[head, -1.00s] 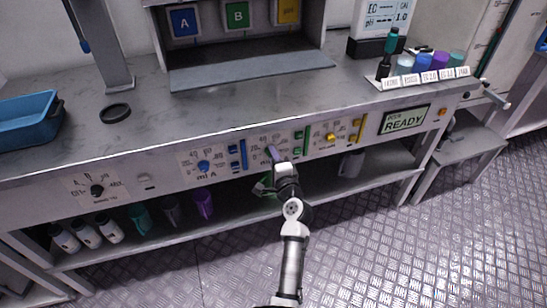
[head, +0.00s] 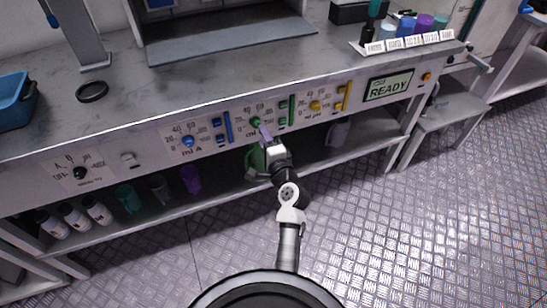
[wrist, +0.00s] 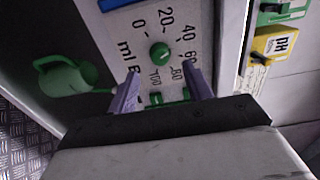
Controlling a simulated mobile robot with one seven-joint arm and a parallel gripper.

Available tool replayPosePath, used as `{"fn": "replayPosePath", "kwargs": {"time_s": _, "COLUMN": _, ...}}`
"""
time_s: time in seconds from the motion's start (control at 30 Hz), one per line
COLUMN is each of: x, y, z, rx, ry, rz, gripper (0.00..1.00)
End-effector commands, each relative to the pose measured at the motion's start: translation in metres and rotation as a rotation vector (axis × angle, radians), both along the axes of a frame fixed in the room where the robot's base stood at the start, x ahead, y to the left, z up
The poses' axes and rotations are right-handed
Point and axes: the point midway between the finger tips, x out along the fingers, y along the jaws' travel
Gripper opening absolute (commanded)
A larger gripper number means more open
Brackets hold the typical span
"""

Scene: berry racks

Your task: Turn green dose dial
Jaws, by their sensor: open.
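The green dose dial (head: 255,122) is a small round knob on the front panel, between the blue and yellow dials. In the wrist view the green dial (wrist: 160,54) sits inside a ring of numbers, beyond my fingertips. My gripper (head: 265,132) is just in front of the panel, at the dial's lower right in the head view. In the wrist view my gripper (wrist: 160,77) is open, with one purple finger on each side of the dial's line and nothing between them. Contact with the dial does not show. Where the dial points is too small to tell.
A green watering can (wrist: 65,80) stands on the lower shelf, close behind my gripper. A blue dial (head: 188,141) is to the left, and a yellow dial (head: 315,105) and a READY display (head: 389,86) are to the right. The metal floor (head: 400,230) in front is clear.

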Motion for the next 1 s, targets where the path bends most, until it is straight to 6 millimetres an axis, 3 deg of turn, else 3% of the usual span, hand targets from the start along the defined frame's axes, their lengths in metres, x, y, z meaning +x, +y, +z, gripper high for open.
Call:
{"fn": "replayPosePath", "kwargs": {"time_s": 0.2, "x": -0.049, "y": -0.016, "z": -0.003, "rx": -0.001, "ry": 0.002, "rz": -0.002, "gripper": 0.5}}
{"fn": "replayPosePath", "kwargs": {"time_s": 0.4, "x": -0.076, "y": -0.025, "z": -0.002, "rx": 0.001, "ry": 0.0, "rz": -0.001, "gripper": 0.5}}
{"fn": "replayPosePath", "kwargs": {"time_s": 1.0, "x": -0.084, "y": -0.027, "z": 0.0, "rx": 0.0, "ry": 0.0, "rz": 0.0, "gripper": 0.5}}
